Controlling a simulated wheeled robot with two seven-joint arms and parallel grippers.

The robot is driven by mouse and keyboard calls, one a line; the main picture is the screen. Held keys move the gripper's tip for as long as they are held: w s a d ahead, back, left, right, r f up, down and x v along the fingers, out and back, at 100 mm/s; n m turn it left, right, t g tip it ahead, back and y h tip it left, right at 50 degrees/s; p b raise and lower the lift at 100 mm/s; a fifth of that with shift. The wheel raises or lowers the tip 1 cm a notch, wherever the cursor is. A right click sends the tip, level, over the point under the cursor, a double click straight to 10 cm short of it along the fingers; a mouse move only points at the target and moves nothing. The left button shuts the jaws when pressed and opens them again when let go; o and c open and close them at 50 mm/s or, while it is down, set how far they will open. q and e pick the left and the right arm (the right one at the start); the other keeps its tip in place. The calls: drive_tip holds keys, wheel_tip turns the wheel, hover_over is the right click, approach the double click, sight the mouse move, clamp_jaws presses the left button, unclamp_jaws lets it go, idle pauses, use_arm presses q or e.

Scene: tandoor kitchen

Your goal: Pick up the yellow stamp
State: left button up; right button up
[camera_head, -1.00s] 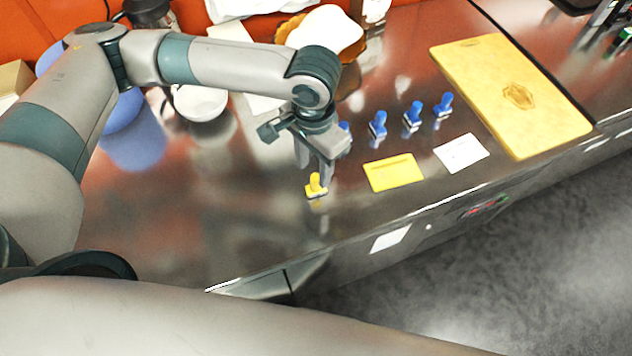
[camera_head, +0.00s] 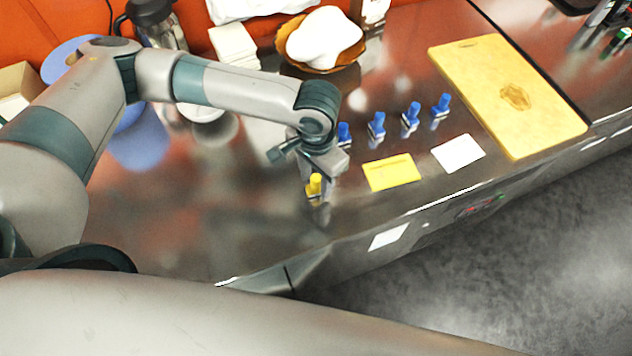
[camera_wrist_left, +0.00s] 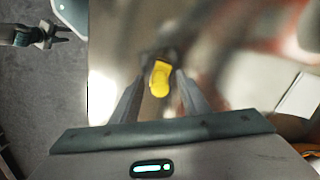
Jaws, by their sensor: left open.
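The yellow stamp (camera_head: 315,183) stands on the metal counter in the head view. My left gripper (camera_head: 318,188) is open and low over the counter, pointing down at the stamp. In the left wrist view the stamp (camera_wrist_left: 160,80) shows between the two fingers of my left gripper (camera_wrist_left: 158,88), with a gap on each side. The stamp's base is partly hidden. My right gripper (camera_wrist_left: 55,33) shows small at the upper left of the left wrist view, above the floor, with its fingers apart and empty.
Several blue stamps (camera_head: 377,124) stand in a row to the right. A yellow card (camera_head: 392,173) and a white card (camera_head: 458,153) lie in front of them. A cutting board (camera_head: 510,97) lies further right, and a brown bowl (camera_head: 330,68) stands behind. The counter's front edge is close.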

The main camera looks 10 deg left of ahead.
idle(0.3)
use_arm(q)
clamp_jaws()
drive_tip(key=shift+r, duration=0.1)
drive_tip(key=shift+r+b, duration=0.35)
drive_tip(key=shift+r, duration=0.1)
drive_tip(key=r, duration=0.1)
drive_tip(key=r+b, duration=0.1)
drive_tip(key=r, duration=0.1)
drive_tip(key=shift+w+d+r, duration=0.1)
drive_tip(key=shift+w+d, duration=0.1)
drive_tip(key=shift+d, duration=0.2)
drive_tip(key=w+d+r+b, duration=0.4)
drive_tip(key=w+d+r, duration=0.1)
drive_tip(key=d, duration=0.4)
drive_tip(key=shift+w+d+r, duration=0.2)
drive_tip(key=shift+r, duration=0.7)
